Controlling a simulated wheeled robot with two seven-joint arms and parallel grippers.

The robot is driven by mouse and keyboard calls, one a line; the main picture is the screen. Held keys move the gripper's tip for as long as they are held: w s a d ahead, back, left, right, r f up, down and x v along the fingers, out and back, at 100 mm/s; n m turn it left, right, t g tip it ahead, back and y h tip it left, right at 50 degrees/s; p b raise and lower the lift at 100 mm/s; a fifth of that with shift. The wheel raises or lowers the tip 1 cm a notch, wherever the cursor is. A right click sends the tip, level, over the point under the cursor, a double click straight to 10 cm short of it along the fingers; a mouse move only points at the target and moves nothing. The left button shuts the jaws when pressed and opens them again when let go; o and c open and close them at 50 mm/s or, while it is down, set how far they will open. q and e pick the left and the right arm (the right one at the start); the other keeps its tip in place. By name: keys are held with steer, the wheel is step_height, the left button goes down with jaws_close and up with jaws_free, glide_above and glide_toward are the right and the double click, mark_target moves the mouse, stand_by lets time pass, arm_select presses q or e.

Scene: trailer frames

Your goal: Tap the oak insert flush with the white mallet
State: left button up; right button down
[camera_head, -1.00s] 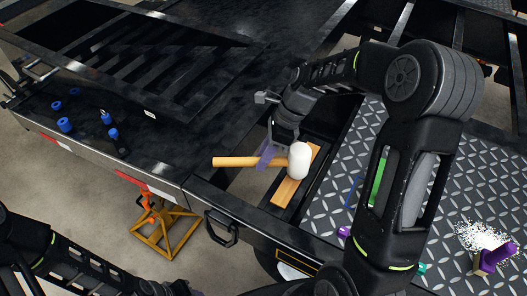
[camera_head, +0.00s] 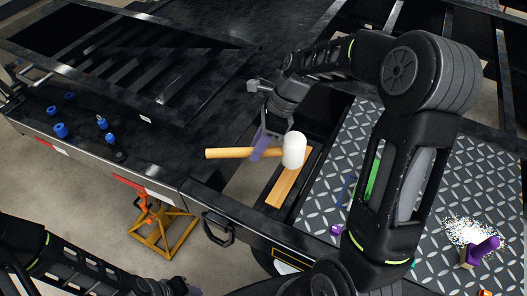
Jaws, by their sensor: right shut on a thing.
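The white mallet (camera_head: 294,150) has a white head and a wooden handle pointing left. My right gripper (camera_head: 262,148) is shut on the handle, close to the head. The oak insert (camera_head: 283,187) is a light wooden strip lying in a dark slot of the trailer frame. The mallet head is over the insert's far end and hides part of it; I cannot tell whether they touch. My left arm shows at the lower left, with what may be the tip of its gripper at the bottom edge; its jaws cannot be made out.
Diamond-plate decking (camera_head: 438,190) lies to the right, with a purple-handled brush (camera_head: 481,251) beside white granules (camera_head: 468,231). Several blue-capped pieces (camera_head: 61,130) stand on the left frame. An orange jack stand (camera_head: 162,232) is on the floor below. An opening lies left of the insert.

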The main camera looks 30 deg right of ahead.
steer(key=shift+r, duration=0.1)
steer(key=shift+r, duration=0.25)
steer(key=shift+f, duration=0.15)
step_height(320, 180, down, 6)
steer(key=f+b, duration=0.1)
steer(key=b, duration=0.3)
step_height(320, 180, up, 5)
steer(key=p, duration=0.4)
steer(key=shift+f, duration=0.1)
steer(key=shift+r, duration=0.85)
